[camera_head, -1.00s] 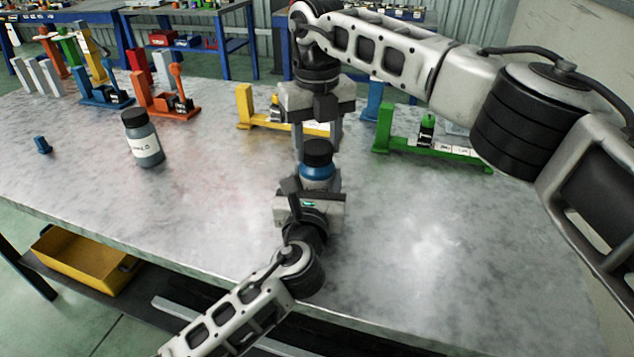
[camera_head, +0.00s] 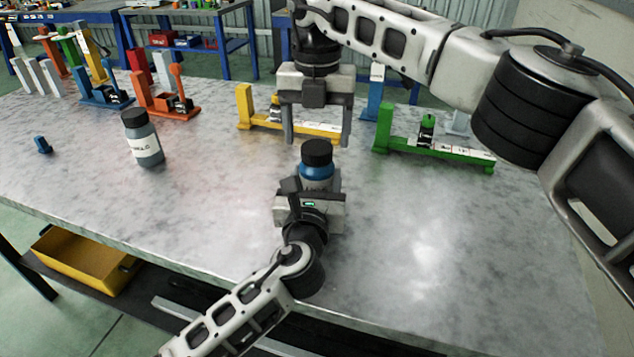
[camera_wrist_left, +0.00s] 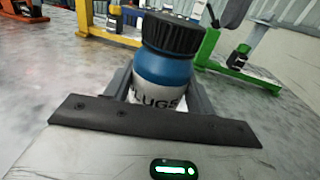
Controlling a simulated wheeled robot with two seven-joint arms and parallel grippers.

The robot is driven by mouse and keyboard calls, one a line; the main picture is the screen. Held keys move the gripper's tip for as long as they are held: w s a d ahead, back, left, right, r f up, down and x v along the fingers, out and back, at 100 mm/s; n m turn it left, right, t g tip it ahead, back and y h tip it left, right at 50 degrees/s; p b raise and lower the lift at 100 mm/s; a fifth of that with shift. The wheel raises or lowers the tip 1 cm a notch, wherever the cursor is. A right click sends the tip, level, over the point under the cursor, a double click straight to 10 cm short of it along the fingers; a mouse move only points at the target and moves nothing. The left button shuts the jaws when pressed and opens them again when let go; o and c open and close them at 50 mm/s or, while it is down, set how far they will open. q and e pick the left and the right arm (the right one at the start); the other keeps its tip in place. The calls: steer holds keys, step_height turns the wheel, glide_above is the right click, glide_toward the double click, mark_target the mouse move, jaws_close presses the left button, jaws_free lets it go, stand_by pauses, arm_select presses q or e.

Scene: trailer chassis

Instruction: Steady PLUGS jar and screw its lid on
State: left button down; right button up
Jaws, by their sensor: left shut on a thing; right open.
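The PLUGS jar (camera_head: 316,175) stands upright on the table, blue with a white label and a black lid (camera_head: 317,153) on top. My left gripper (camera_head: 313,191) is shut on the jar's body from the near side. In the left wrist view the jar (camera_wrist_left: 165,70) sits between the fingers, its label partly hidden, with the ribbed black lid (camera_wrist_left: 172,32) on its mouth. I cannot tell how tightly the lid is seated. My right gripper (camera_head: 318,142) is open and empty above and behind the jar, pointing down, apart from the lid.
A grey jar with a black lid (camera_head: 143,140) stands to the left. A small blue piece (camera_head: 43,145) lies at the far left. Yellow (camera_head: 290,128) and green (camera_head: 433,148) fixtures stand behind, with orange (camera_head: 163,105) and blue ones (camera_head: 103,95) at back left. The table's right front (camera_head: 440,250) is clear.

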step_height(320, 180, up, 10)
steer(key=shift+f, duration=0.15)
stand_by(0.3)
arm_select(q)
steer(key=shift+c, duration=2.1)
jaws_free()
steer(key=s, duration=0.5)
steer(key=s+a, duration=0.1)
steer(key=s, duration=0.4)
steer(key=s+a, duration=0.1)
steer(key=s, duration=0.5)
arm_select(e)
steer(key=shift+s, duration=0.1)
